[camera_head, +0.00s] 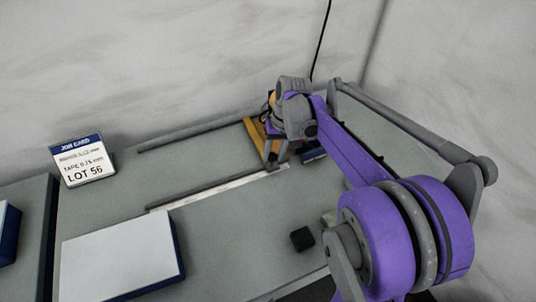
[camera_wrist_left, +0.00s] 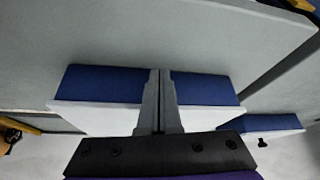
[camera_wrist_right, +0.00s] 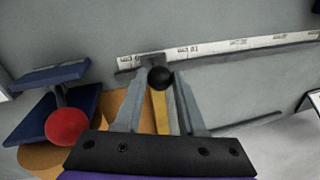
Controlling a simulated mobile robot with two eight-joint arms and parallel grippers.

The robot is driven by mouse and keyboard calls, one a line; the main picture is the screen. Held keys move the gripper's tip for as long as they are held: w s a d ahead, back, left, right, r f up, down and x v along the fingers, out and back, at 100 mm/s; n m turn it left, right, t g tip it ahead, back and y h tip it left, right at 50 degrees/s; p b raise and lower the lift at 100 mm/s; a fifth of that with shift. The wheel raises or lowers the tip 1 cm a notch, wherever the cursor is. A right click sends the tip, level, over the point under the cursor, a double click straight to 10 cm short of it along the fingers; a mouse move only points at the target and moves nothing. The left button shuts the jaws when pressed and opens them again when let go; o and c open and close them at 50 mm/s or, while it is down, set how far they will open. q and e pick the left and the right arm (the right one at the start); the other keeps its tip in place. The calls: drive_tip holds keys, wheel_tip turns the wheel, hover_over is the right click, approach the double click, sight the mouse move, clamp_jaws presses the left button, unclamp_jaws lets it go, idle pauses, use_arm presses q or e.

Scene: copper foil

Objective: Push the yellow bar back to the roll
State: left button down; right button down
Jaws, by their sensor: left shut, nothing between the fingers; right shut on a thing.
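A yellow bar (camera_head: 254,131) lies on the grey bench, partly hidden behind my right gripper (camera_head: 277,152). In the right wrist view, the yellow bar (camera_wrist_right: 160,110) runs between my fingers, with a black ball knob (camera_wrist_right: 160,77) at their tips. My right gripper (camera_wrist_right: 160,76) is shut on this knob. A copper-orange roll (camera_wrist_right: 118,105) shows left of the fingers, partly hidden; a little orange (camera_head: 272,98) shows behind my wrist in the head view. My left gripper (camera_wrist_left: 161,75) is shut and empty, in front of a blue, white-topped block (camera_wrist_left: 95,83).
A red knob (camera_wrist_right: 68,127) and blue stand (camera_wrist_right: 38,118) sit beside the roll. A white scale strip (camera_head: 225,187) and a dark rail (camera_head: 190,132) cross the bench. A job card (camera_head: 82,160), white-topped box (camera_head: 120,254) and small black block (camera_head: 302,239) stand nearby.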

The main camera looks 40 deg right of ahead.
drive_tip(key=c, duration=0.5)
unclamp_jaws()
drive_tip(key=shift+r, duration=0.15)
drive_tip(key=r, duration=0.3)
drive_tip(key=d+r, duration=0.1)
drive_tip(key=r, duration=0.3)
drive_tip(key=s+r, duration=0.1)
drive_tip(key=r, duration=0.2)
drive_tip(key=shift+d+r+p, duration=0.15)
drive_tip(key=shift+d+p, duration=0.2)
drive_tip(key=shift+d, duration=0.05)
